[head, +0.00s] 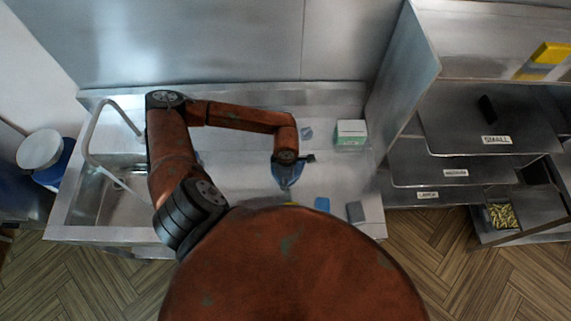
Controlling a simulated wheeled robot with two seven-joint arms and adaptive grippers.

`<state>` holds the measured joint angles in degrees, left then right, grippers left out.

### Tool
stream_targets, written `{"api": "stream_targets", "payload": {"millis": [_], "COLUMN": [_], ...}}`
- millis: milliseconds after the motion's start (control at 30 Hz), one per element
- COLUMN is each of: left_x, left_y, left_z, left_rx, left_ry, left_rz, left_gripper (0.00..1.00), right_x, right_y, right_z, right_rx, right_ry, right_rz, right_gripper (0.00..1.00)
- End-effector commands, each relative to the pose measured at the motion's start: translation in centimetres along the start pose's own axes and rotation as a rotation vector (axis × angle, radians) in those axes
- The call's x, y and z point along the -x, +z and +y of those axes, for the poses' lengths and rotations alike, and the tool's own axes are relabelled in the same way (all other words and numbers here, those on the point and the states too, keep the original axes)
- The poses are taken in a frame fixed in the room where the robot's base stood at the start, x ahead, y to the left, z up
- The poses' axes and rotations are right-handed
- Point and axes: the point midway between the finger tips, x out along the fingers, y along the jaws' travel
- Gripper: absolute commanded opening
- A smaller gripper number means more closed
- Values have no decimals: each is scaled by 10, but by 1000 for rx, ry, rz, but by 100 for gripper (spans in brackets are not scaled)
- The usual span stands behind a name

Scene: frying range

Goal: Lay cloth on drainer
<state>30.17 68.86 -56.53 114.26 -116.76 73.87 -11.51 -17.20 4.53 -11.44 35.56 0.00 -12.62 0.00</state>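A blue cloth (288,178) hangs in a bunched, pointed shape below my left gripper (286,161). The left gripper appears shut on its upper part, above the steel worktop. The fingertips are small and partly hidden by the cloth. The steel counter (235,178) has a sink basin (105,195) at its left end. I cannot tell which part of the counter is the drainer, since my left arm covers some of it. My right gripper is not in view.
A tall curved tap (92,130) stands at the sink. A green-and-white box (351,133), a small blue item (307,133), a blue block (322,204) and a grey block (355,212) lie on the counter's right part. Steel shelves (455,172) stand on the right.

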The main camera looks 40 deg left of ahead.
Motion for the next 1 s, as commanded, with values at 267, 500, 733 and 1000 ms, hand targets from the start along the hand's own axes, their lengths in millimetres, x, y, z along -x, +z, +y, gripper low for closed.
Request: {"api": "stream_targets", "payload": {"millis": [267, 500, 733, 1000], "left_x": [43, 43, 28, 2], "left_y": [4, 4, 7, 10], "left_z": [-17, -16, 10, 53], "left_rx": [-1, 1, 5, 3], "left_ry": [0, 0, 0, -1], "left_rz": [0, 1, 1, 1], "left_gripper": [36, 29, 13, 0], "right_x": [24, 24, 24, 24], "right_y": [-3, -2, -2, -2], "right_z": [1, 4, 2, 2], "right_rx": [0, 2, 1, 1], "right_ry": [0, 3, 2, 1], "right_rz": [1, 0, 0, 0], "right_gripper": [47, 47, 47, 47]}}
